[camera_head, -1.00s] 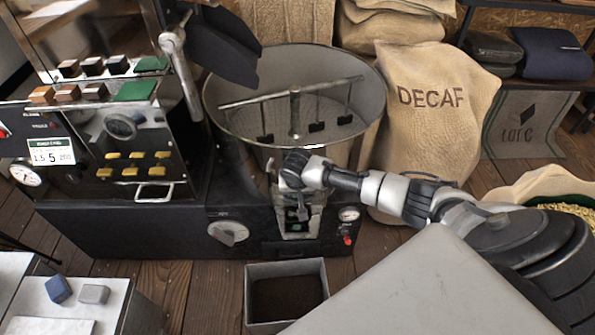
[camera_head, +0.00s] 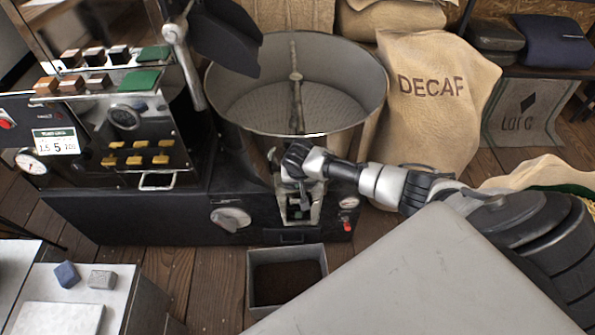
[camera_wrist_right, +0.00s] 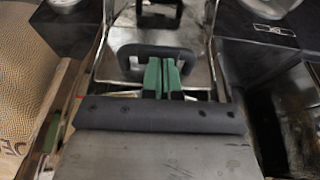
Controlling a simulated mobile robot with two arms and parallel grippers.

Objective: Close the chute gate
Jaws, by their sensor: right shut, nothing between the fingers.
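The metal chute (camera_head: 300,212) is on the front of the round cooling drum (camera_head: 335,118), above an open bin. My right gripper (camera_head: 302,190) comes in from the right and is at the top of the chute, partly hiding it. In the right wrist view its green fingertips (camera_wrist_right: 163,76) are together with nothing between them. They overlap the near edge of a dark loop handle (camera_wrist_right: 155,60) on a shiny metal part; I cannot tell whether they touch it. How far the chute gate is open is hidden. My left gripper is not in view.
The open bin (camera_head: 250,290), dark inside, stands on the floor under the chute. The roaster control panel (camera_head: 130,125) is to the left. A DECAF sack (camera_head: 435,105) stands right of the drum, behind my arm. Small blocks lie on a table (camera_head: 110,288) at lower left.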

